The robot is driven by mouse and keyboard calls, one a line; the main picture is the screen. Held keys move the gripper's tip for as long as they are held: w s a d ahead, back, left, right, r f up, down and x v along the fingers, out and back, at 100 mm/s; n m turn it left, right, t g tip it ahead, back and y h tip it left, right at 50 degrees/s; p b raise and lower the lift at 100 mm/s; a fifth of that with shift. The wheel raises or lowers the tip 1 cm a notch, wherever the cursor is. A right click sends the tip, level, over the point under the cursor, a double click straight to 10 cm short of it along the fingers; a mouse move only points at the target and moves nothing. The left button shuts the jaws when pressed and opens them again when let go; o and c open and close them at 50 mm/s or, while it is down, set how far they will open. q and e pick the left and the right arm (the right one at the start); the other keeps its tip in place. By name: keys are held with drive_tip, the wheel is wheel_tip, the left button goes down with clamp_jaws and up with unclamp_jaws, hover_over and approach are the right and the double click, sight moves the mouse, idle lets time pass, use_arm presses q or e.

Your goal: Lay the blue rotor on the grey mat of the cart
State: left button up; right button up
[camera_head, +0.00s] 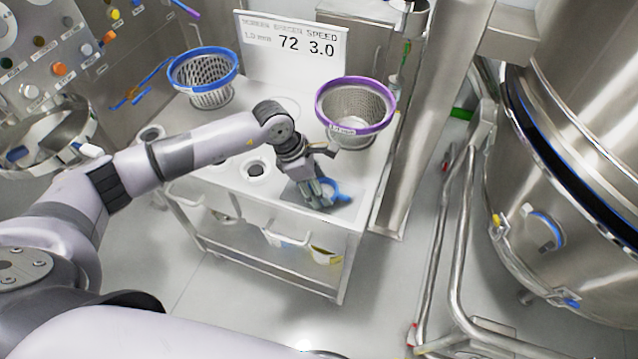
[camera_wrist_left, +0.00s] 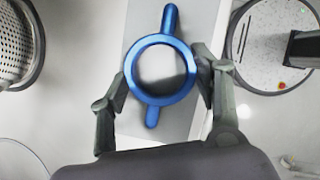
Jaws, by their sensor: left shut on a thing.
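The blue rotor, a ring with short arms, is in my left gripper (camera_head: 322,192). In the head view the rotor (camera_head: 343,192) shows partly behind the fingers. In the left wrist view the rotor (camera_wrist_left: 160,40) lies between the two fingers (camera_wrist_left: 163,88), which close on its ring from both sides. The grey mat (camera_head: 347,208) is at the front right corner of the cart top (camera_head: 225,176). The mat (camera_wrist_left: 203,18) also shows under the rotor in the wrist view. I cannot tell whether the rotor touches the mat. My right gripper is not in view.
A purple-rimmed basket (camera_head: 356,101) stands just behind the gripper. A blue-rimmed basket (camera_head: 203,78) stands at the back left, by a white sign (camera_head: 291,50). A steel post (camera_head: 425,110) rises right of the cart. A large steel vessel (camera_head: 570,190) is farther right.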

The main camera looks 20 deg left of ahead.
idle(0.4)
use_arm(q)
drive_tip(key=o, duration=1.5)
drive_tip(key=v, duration=1.2)
drive_tip(key=shift+d, duration=0.1)
